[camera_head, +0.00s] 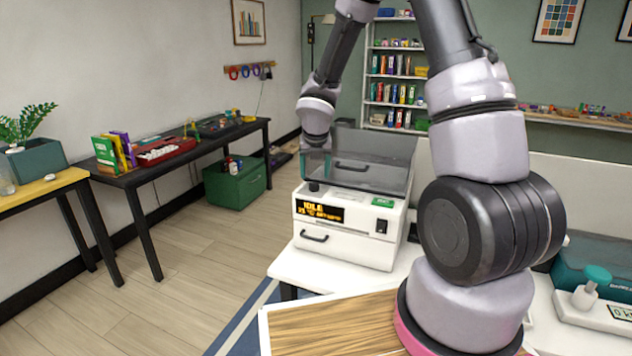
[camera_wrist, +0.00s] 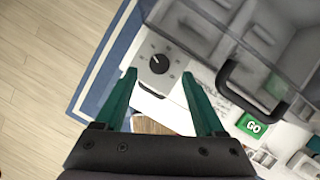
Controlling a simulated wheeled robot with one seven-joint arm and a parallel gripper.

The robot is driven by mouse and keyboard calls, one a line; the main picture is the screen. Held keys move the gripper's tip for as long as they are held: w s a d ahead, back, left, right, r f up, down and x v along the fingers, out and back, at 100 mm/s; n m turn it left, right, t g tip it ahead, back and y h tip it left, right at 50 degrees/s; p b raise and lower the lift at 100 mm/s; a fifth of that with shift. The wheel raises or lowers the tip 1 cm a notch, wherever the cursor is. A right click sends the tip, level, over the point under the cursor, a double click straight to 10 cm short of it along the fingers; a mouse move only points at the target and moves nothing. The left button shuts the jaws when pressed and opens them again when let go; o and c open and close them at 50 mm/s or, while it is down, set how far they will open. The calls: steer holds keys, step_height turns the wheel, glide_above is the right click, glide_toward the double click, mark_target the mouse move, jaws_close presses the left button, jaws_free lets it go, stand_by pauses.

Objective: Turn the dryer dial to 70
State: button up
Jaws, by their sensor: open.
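The dryer (camera_head: 345,225) is a white box with a grey see-through lid, standing on a white table. Its lit orange display (camera_head: 319,211) is on the front; its digits are too small to read surely. The black round dial (camera_wrist: 158,63) sits on the dryer's top panel in the wrist view, with a light pointer mark and small marks around it. It shows as a small dark knob (camera_head: 314,187) in the head view. My gripper (camera_wrist: 162,82) has two green fingers, open and empty, spread to either side of the dial and below it in the wrist view. The fingers touch nothing that I can see.
A black handle (camera_wrist: 251,90) on the lid and a green GO button (camera_wrist: 253,126) lie right of the fingers. A black power switch (camera_head: 381,226) is on the dryer's front. A white scale (camera_head: 597,313) with a teal-capped bottle stands at right.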

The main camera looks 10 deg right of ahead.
mark_target(314, 183)
steer(key=shift+x, duration=2.3)
steer(key=shift+c, duration=0.3)
jaws_close()
